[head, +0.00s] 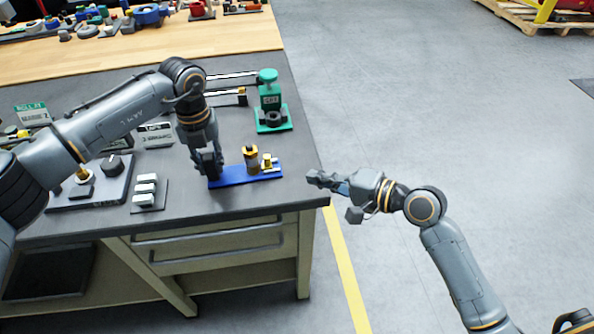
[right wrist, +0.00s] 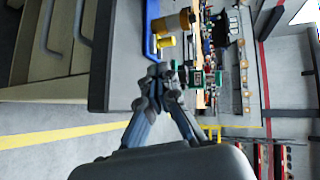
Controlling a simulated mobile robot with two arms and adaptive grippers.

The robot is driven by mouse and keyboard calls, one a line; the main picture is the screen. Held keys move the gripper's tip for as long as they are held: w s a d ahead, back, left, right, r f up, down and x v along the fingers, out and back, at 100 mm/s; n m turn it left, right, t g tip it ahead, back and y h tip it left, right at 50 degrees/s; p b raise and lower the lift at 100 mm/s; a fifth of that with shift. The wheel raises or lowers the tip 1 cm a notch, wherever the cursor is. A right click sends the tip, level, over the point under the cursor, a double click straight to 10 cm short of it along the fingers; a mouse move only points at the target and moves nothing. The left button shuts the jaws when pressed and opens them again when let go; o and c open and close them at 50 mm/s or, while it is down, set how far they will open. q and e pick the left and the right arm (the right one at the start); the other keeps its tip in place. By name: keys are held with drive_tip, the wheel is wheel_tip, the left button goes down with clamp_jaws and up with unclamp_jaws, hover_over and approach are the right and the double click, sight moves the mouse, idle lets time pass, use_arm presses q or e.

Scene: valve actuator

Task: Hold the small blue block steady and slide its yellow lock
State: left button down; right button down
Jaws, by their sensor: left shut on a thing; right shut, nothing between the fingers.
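The small blue block (head: 262,176) is a low, flat blue piece near the front right corner of the grey worktop. On it stand a brown and yellow cylinder (head: 251,158) and, to the right, the small yellow lock (head: 267,161). My left gripper (head: 210,172) points down and is shut on the left end of the blue block. My right gripper (head: 314,178) is shut and empty, to the right of the block and apart from it. The right wrist view shows the gripper's fingertips (right wrist: 158,80), with the blue block (right wrist: 150,30) and yellow lock (right wrist: 165,42) beyond.
A green device (head: 268,100) stands behind the block. A dark panel with a knob (head: 112,165) and white switches (head: 145,190) lie to the left. The worktop's right edge (head: 318,190) is near my right gripper. Open floor lies to the right.

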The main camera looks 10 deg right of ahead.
drive_tip(key=shift+v, duration=1.5)
use_arm(q)
drive_tip(key=c, duration=1)
unclamp_jaws()
